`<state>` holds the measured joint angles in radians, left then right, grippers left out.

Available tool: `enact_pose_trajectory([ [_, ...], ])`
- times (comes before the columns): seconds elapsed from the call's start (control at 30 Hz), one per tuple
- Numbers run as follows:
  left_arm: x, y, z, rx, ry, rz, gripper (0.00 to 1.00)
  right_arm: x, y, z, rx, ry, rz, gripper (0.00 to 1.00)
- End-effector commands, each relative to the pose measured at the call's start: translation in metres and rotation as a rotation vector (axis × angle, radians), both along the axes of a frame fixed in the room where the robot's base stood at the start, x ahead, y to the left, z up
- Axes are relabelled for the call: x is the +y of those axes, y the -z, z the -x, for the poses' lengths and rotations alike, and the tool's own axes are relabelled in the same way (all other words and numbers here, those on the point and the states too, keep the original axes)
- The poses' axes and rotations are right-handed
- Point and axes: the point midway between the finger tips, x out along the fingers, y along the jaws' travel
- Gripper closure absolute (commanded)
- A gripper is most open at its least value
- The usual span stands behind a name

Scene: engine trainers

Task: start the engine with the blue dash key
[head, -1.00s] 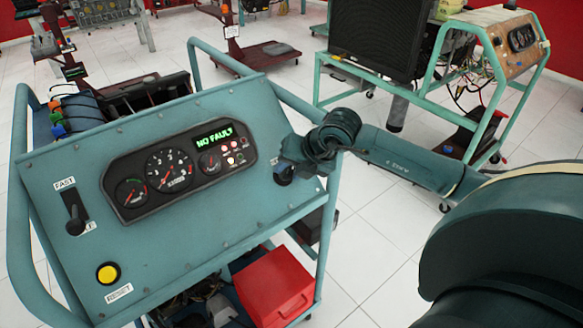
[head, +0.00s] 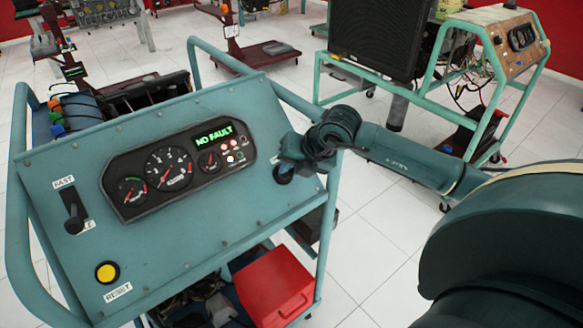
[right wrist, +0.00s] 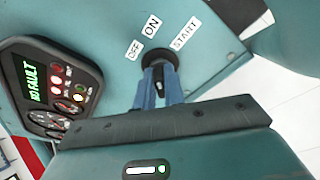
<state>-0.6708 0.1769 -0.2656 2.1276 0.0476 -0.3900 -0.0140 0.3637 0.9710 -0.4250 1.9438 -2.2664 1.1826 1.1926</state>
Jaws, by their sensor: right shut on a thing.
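The teal dash panel (head: 200,240) stands in front of me with its gauge cluster (head: 175,165); the display reads NO FAULT. In the right wrist view, a round black key switch (right wrist: 162,58) sits below the labels OFF, ON and START (right wrist: 184,34). My right gripper (right wrist: 159,80) is shut on the dash key (right wrist: 159,89) at this switch. Only a small dark part of the key shows between the blue fingers. Its exact turn is hard to tell. In the head view my right gripper (head: 287,168) covers the switch at the panel's right. My left gripper is not in view.
A black lever (head: 73,212) marked FAST and a yellow RESET button (head: 107,272) are on the panel's left. Teal tube rails (head: 20,200) frame the stand. A red box (head: 272,288) sits below. Another trainer stand (head: 430,95) is behind at right.

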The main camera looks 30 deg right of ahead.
Motion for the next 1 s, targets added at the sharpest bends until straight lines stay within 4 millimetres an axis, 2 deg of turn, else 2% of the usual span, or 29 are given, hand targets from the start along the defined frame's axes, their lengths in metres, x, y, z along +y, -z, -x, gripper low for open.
enact_pose_trajectory([
  [0.43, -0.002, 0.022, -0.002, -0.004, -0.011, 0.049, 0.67, 0.003, 0.004, -0.001, -0.016, -0.247, 0.216, 1.00],
  [1.0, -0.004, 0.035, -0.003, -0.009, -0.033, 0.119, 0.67, 0.006, 0.002, 0.000, -0.032, -0.527, 0.461, 1.00],
])
